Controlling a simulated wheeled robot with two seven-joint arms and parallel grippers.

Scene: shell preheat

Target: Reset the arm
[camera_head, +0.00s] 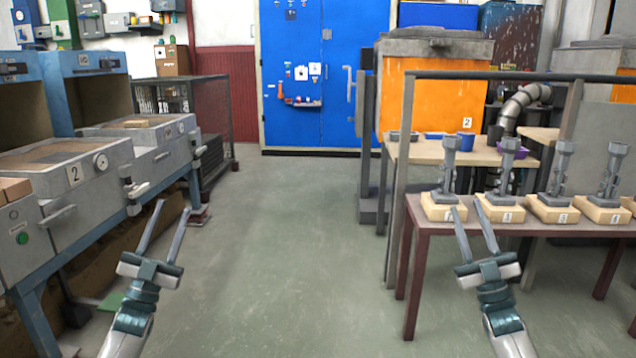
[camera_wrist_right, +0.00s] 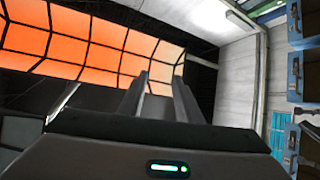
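My left gripper (camera_head: 168,232) is raised over the floor at the left of the head view, beside the grey oven units. Its two fingers are spread apart with nothing between them. My right gripper (camera_head: 473,220) is at the right of the head view, in front of the table with the metal fixtures. Its fingers are apart and no object shows between them. In the right wrist view, the right gripper's fingers (camera_wrist_right: 158,95) point up and away, towards an orange gridded area and the ceiling.
Grey oven units (camera_head: 70,175) on blue legs line the left. A brown table (camera_head: 424,228) at right bears several grey fixtures (camera_head: 507,165) on numbered wooden blocks. A blue cabinet (camera_head: 330,110) stands at the back. The green-grey floor (camera_head: 280,240) between is clear.

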